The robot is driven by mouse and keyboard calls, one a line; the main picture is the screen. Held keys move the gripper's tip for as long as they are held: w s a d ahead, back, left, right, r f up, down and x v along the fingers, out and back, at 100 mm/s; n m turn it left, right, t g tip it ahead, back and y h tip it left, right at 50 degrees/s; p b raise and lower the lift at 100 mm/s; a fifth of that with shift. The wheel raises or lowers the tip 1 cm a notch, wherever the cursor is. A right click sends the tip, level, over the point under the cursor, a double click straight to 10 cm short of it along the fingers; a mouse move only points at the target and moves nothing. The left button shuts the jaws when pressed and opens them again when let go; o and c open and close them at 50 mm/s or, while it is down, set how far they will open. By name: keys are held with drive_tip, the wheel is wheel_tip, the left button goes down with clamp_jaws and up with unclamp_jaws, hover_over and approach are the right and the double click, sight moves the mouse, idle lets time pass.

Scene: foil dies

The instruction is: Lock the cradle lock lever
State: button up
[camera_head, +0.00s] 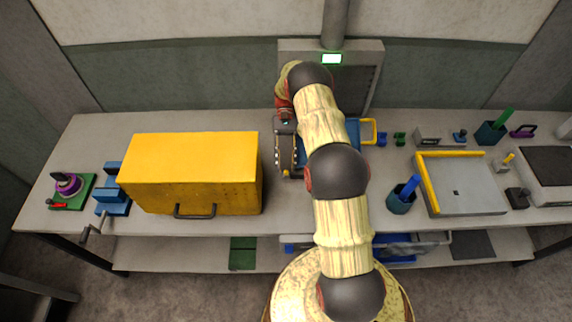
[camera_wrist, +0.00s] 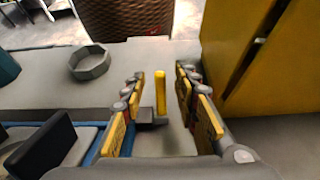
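The lock lever (camera_wrist: 160,92) appears to be the upright yellow pin in the wrist view, on a small dark block (camera_wrist: 152,116). A small yellow tip (camera_head: 286,173) below my gripper in the head view is probably the same lever. My gripper (camera_wrist: 161,95) is open, with its yellow-padded fingers on either side of the lever. Gaps show on both sides, so no contact is visible. The blue cradle (camera_head: 352,128) is partly hidden behind my arm in the head view. Whether the lever is locked cannot be told.
A large yellow box (camera_head: 190,160) stands close left of my gripper in the head view. A grey ring (camera_wrist: 90,62) lies on the bench in the wrist view. A grey machine with a green display (camera_head: 331,58) stands behind. A yellow-edged tray (camera_head: 465,190) lies to the right.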

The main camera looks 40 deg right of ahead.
wheel_tip(320, 180, up, 9)
idle(0.3)
idle(0.5)
drive_tip(key=s+a+r+n+t+h+b, duration=0.25)
drive_tip(key=a+r, duration=0.25)
drive_tip(key=r, duration=0.3)
drive_tip(key=s+a+r+n+t+h+b, duration=0.1)
drive_tip(key=s+a+r+t+h, duration=0.15)
drive_tip(key=a+r+t, duration=0.35)
drive_tip(key=s+a+r+n+t+h+b, duration=0.1)
drive_tip(key=s+a+r+t, duration=0.1)
drive_tip(key=s, duration=0.4)
drive_tip(key=s+a+r+n+t+h+b, duration=0.1)
drive_tip(key=s+a+r+n+t, duration=0.1)
drive_tip(key=s+t, duration=0.3)
drive_tip(key=shift+s+a+b, duration=0.4)
drive_tip(key=shift+s+a, duration=0.35)
drive_tip(key=shift+s, duration=0.45)
